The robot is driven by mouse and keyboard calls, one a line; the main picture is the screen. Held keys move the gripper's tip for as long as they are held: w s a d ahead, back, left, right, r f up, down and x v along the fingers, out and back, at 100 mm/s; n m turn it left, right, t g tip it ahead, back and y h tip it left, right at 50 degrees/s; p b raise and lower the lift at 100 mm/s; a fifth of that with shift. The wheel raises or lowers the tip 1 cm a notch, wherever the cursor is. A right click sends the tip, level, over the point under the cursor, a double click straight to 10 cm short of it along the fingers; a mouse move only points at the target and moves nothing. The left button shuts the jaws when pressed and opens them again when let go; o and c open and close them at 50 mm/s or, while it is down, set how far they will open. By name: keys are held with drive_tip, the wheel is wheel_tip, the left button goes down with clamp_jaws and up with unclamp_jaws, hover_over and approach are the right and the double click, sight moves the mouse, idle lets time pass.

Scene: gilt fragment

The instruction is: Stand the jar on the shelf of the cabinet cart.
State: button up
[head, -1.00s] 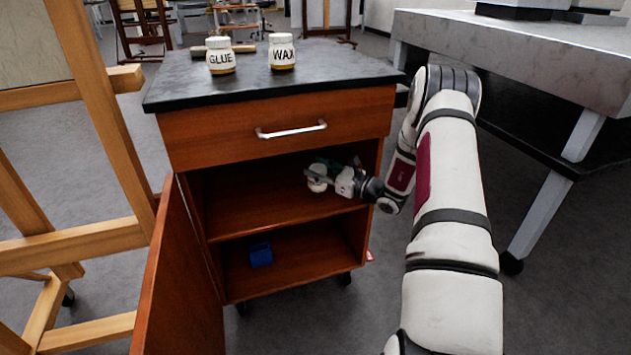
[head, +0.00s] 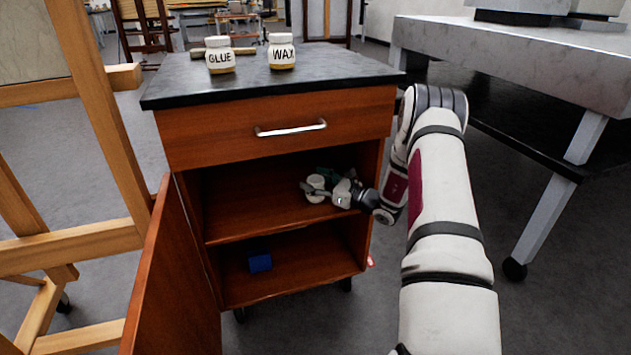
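The cabinet cart (head: 275,106) stands in front of me with its lower door swung open to the left. Its shelf (head: 245,220) is the board between the upper and lower compartments. A small white jar (head: 316,182) is in the upper compartment, toward the right, and looks about upright. My gripper (head: 317,188) reaches in from the right with its fingers around the jar and appears shut on it. The fingers hide part of the jar. The jar is low over the shelf; I cannot tell whether its base touches.
Jars marked GLUE (head: 220,57) and WAX (head: 282,53) stand on the cart top. A blue block (head: 260,262) lies in the lower compartment. A wooden easel (head: 105,120) is at left, a grey table (head: 520,55) at right. The shelf's left part is clear.

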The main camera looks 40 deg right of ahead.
drive_tip(key=shift+r, duration=0.15)
drive_tip(key=shift+s+d, duration=0.15)
drive_tip(key=shift+s, duration=0.15)
drive_tip(key=p+v, duration=0.4)
drive_tip(key=v, duration=0.7)
drive_tip(key=shift+s+p, duration=0.2)
drive_tip(key=shift+p, duration=0.15)
